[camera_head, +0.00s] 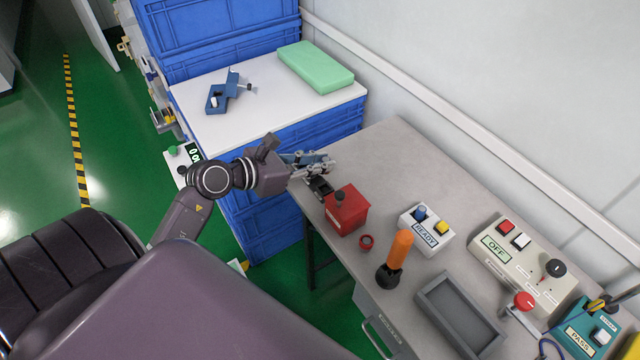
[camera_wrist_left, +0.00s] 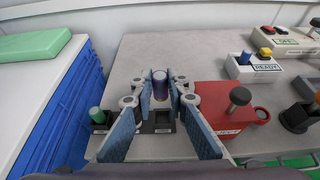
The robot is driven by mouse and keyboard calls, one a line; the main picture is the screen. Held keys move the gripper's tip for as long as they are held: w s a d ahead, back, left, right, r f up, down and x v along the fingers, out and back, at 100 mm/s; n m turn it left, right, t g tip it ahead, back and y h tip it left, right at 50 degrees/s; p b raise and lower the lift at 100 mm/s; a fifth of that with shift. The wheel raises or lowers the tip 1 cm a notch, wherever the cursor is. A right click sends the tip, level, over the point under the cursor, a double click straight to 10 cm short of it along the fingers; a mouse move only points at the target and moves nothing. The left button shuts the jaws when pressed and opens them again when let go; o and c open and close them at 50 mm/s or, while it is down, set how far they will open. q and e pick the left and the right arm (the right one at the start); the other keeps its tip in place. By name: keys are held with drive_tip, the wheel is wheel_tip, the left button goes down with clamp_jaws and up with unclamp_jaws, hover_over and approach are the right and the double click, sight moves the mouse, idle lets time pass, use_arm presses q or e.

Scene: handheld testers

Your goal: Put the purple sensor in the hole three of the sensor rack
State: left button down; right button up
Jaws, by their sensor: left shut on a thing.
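The purple sensor (camera_wrist_left: 160,84) is a small upright cylinder between the fingertips of my left gripper (camera_wrist_left: 160,92) in the left wrist view. My left gripper (camera_head: 324,163) is shut on it, above the left end of the grey table. The dark sensor rack (camera_wrist_left: 145,128) lies below and partly behind the fingers, and a square hole shows between them. A green sensor (camera_wrist_left: 97,115) stands at the rack's left end. In the head view the rack (camera_head: 320,187) shows just below the gripper, beside the red box. I cannot tell whether the purple sensor touches the rack. My right gripper is not in view.
A red box (camera_head: 347,214) with a black knob stands close right of the rack. A red ring (camera_head: 367,241), orange-handled tool (camera_head: 399,248), READY box (camera_head: 426,233) and grey tray (camera_head: 431,293) lie further right. The table's back middle is clear. Blue crates (camera_head: 262,213) stand left.

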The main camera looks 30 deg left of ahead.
sight(320, 191)
use_arm(q)
wheel_tip(320, 191, down, 4)
drive_tip(key=shift+r, duration=0.25)
wheel_tip(320, 191, down, 4)
drive_tip(key=shift+r+b, duration=0.25)
drive_tip(key=shift+b, duration=0.1)
drive_tip(key=shift+f, duration=0.3)
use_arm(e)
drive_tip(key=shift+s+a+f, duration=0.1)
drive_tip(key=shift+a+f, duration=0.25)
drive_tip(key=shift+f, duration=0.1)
use_arm(q)
drive_tip(key=shift+f, duration=0.1)
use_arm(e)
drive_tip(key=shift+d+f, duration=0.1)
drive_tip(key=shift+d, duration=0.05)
use_arm(q)
drive_tip(key=c, duration=2.3)
unclamp_jaws()
drive_tip(key=shift+f, duration=0.15)
drive_tip(key=shift+c, duration=0.2)
drive_tip(key=o, duration=0.5)
drive_tip(key=shift+c, duration=0.2)
